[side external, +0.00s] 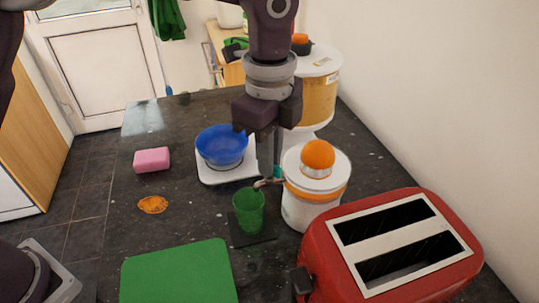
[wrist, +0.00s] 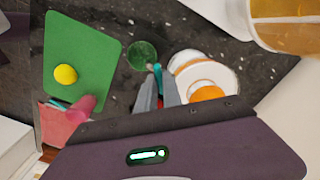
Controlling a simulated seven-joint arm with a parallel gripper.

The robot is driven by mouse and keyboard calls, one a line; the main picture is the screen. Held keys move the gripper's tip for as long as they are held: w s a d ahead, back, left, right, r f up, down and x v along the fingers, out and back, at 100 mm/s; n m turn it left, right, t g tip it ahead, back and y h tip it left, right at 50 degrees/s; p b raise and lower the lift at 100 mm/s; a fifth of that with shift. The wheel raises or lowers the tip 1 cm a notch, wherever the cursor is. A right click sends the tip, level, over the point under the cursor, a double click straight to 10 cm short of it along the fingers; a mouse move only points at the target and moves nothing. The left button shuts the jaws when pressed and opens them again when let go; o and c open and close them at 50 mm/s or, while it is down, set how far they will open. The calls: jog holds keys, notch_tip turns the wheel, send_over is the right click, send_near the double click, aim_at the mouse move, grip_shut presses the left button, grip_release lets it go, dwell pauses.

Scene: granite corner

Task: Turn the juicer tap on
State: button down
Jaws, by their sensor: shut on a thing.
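The juicer (side external: 312,207) is white with an orange band and holds an orange half on its top. It also shows in the wrist view (wrist: 225,76). Its tap has a metal spout (side external: 262,184) and a small teal lever (side external: 277,173), also visible in the wrist view (wrist: 158,72). My gripper (side external: 269,174) points down at the tap, its fingers closed on the teal lever; they partly hide it. The fingers also show in the wrist view (wrist: 157,92). A green glass (side external: 249,210) stands upright on a dark mat below the spout.
A red toaster (side external: 318,255) stands close in front of the juicer. A blue bowl (side external: 221,146) sits on a white scale (side external: 212,179) to the left. A large amber dispenser (side external: 318,97) stands behind. A green board (side external: 180,275) lies at the front, with a yellow lemon (wrist: 65,75) on it.

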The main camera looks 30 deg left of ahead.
jog(key=n, duration=0.5)
jog(key=shift+n, duration=2.4)
jog(key=c, duration=1.5)
grip_release()
notch_tip(320, 180, up, 7)
jog(key=shift+f, duration=0.1)
jog(key=shift+r, duration=0.2)
